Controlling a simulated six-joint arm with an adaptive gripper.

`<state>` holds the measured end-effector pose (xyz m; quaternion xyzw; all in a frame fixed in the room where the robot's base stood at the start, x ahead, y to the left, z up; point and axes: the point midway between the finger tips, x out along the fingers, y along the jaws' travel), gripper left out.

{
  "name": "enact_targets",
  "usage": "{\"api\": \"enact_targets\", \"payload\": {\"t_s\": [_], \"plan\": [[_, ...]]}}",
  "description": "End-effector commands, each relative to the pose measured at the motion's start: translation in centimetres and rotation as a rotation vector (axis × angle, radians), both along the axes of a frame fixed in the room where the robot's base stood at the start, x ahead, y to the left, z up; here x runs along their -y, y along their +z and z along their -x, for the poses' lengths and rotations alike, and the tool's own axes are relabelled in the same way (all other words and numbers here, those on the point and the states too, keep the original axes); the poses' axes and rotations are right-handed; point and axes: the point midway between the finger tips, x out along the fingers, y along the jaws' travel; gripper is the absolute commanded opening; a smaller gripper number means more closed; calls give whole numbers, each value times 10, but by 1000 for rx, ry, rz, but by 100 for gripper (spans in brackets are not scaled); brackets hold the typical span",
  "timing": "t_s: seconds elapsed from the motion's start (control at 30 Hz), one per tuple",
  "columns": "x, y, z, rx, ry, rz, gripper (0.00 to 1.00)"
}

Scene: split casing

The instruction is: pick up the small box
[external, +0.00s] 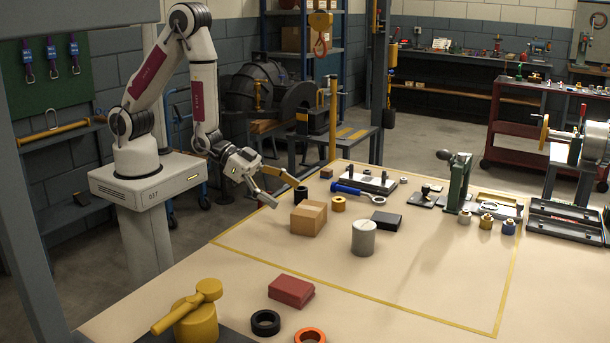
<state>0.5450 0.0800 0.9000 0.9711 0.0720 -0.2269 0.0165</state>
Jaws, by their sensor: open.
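A brown cardboard box (309,218) sits on the tan table, left of a grey cylinder. A much smaller brown block (326,173) lies farther back near the table's far edge. A flat red box-like block (291,290) lies nearer the front. I cannot tell which of these is the small box. My gripper (286,195) is open and empty at the table's left edge, with its fingers spread. It is just left of the cardboard box, apart from it and pointing toward it.
A grey cylinder (363,238) stands right of the cardboard box. A blue-handled tool (357,191) lies behind. The table's right-front area is clear.

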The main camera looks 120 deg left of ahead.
Motion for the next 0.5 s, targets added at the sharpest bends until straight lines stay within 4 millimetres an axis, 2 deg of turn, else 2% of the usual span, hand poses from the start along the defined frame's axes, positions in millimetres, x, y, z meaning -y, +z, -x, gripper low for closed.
{"api": "enact_targets", "payload": {"t_s": [0.03, 0.23, 0.5], "plan": [[-2, -8, 1, 5, 4, 0, 89], [-7, -22, 3, 46, 13, -7, 89], [-8, -26, 4, 66, 17, -10, 89]]}}
